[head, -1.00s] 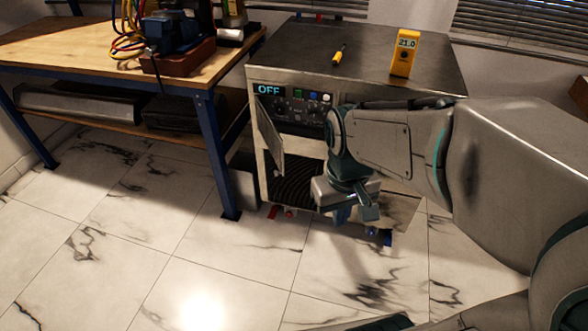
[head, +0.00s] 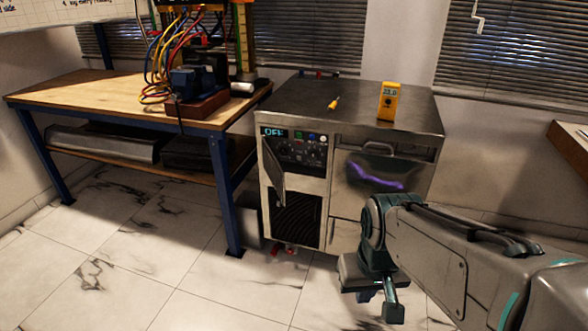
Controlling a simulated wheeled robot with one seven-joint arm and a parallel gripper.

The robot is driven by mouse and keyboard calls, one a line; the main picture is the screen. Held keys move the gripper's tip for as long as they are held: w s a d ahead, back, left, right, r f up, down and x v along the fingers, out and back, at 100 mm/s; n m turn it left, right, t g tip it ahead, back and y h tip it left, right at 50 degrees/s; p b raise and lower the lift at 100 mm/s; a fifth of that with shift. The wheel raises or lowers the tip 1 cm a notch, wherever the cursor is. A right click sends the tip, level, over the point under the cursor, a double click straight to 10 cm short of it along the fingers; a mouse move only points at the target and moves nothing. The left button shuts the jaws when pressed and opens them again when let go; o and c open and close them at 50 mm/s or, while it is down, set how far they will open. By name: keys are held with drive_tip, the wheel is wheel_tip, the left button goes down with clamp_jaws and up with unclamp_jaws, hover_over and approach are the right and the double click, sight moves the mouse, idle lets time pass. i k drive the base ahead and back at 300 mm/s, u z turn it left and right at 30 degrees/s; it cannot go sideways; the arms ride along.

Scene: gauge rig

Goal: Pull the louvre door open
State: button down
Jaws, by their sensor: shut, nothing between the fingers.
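A steel cabinet (head: 310,106) stands at the middle of the head view. Low on its left front is a dark panel with fine ribs (head: 296,219), which looks like the louvre part. A narrow grey door panel (head: 271,172) stands swung out at an angle at the cabinet's left edge, above and partly in front of the ribs. I cannot tell for sure whether that panel is the louvre door. My gripper (head: 378,302) is at the lower right, pointing down, shut and empty. It looks apart from the cabinet and from both panels. My arm hides the cabinet's lower right.
A control panel (head: 297,150) reads OFF. Right of it is a drawer-like front with a handle (head: 379,150) and a purple streak. A blue-legged workbench (head: 100,95) stands left. Floor in front is open.

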sight(277, 175)
drive_tip(key=z, duration=0.1)
drive_tip(key=i, duration=1.3)
drive_tip(key=u, duration=0.6)
